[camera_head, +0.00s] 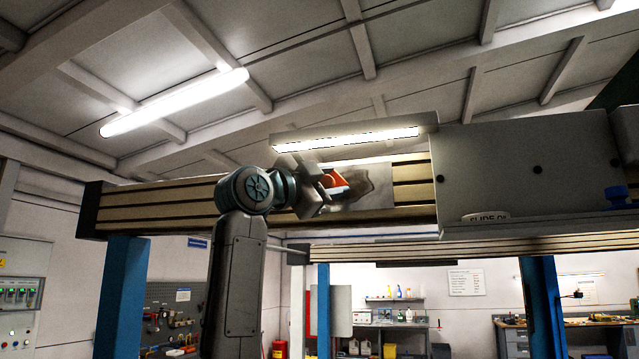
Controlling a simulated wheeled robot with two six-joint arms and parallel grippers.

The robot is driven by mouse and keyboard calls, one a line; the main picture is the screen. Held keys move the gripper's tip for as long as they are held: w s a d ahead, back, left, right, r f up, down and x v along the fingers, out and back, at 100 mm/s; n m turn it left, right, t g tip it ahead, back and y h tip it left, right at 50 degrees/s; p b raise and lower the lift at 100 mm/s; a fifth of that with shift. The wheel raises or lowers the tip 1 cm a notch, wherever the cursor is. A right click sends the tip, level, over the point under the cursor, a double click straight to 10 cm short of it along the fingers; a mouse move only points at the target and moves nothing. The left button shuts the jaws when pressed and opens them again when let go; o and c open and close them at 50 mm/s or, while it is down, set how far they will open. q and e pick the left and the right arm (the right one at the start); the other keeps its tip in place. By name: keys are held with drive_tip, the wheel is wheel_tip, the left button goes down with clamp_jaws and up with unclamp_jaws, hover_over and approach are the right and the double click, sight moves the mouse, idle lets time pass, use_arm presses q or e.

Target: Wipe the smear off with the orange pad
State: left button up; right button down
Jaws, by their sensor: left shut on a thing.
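The orange pad (333,179) is held in my left gripper (328,184), which is shut on it. My left arm comes up from below, in front of the overhead beam. A dark brownish smear (362,184) shows on a pale plate (383,190) set on the beam, just right of the pad. The pad overlaps the left part of the smear in the picture; I cannot tell whether it touches the surface. My gripper hides the plate's left part. My right gripper is not in view.
A lit lamp bar (345,139) hangs just above the plate. A large grey housing (530,172) closes off the beam's right side. The ribbed beam (150,208) runs left to a blue post (120,295). Benches and shelves stand far behind, below.

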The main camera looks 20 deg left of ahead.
use_arm(q)
drive_tip(key=shift+d, duration=4.85)
drive_tip(key=a, duration=1.3)
drive_tip(key=shift+d+r, duration=0.2)
drive_tip(key=shift+d, duration=6.35)
drive_tip(key=a, duration=1.2)
drive_tip(key=shift+w+a+p, duration=0.15)
drive_tip(key=shift+a+p, duration=0.15)
